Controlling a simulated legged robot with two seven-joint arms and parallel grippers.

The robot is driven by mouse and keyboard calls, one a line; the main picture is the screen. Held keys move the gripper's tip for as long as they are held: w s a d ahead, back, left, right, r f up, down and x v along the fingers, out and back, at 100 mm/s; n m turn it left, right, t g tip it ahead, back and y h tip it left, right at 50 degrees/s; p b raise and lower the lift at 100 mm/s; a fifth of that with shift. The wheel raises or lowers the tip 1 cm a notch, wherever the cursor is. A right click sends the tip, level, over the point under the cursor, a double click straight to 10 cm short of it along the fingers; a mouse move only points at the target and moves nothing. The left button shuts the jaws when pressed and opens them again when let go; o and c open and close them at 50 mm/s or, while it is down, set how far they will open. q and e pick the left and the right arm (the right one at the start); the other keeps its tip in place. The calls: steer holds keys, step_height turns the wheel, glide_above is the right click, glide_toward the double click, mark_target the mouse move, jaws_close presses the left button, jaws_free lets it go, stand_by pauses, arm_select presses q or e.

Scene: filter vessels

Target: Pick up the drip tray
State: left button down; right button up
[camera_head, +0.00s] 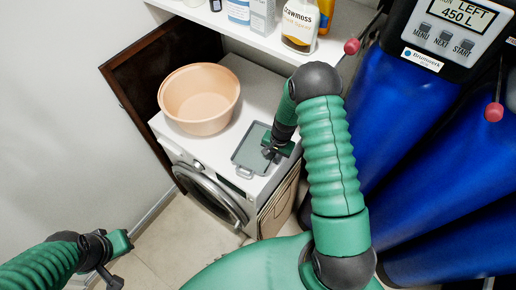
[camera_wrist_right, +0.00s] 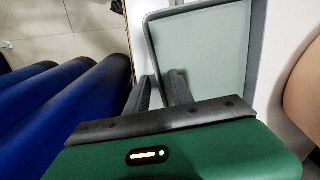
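The drip tray (camera_head: 249,158) is a shallow, grey-green rectangular tray with a raised rim and a small handle at its front edge. It lies flat on top of the white washing machine (camera_head: 174,133). My right gripper (camera_head: 268,154) is low at the tray's right side. In the right wrist view, its two dark fingers (camera_wrist_right: 160,88) stand apart on either side of the tray's rim (camera_wrist_right: 151,45). The far part of the tray is clear, but the near corner is hidden by the gripper body. My left gripper (camera_head: 118,262) hangs empty at lower left, away from the tray.
A peach-coloured basin (camera_head: 199,98) stands left of the tray on the machine. A white shelf (camera_head: 262,38) with bottles hangs behind and above. Blue vessels (camera_head: 390,110) with red-knobbed levers stand at the right, close to my right arm. The floor at lower left is clear.

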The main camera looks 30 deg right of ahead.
steer(key=shift+d, duration=0.1)
jaws_close()
stand_by(1.2)
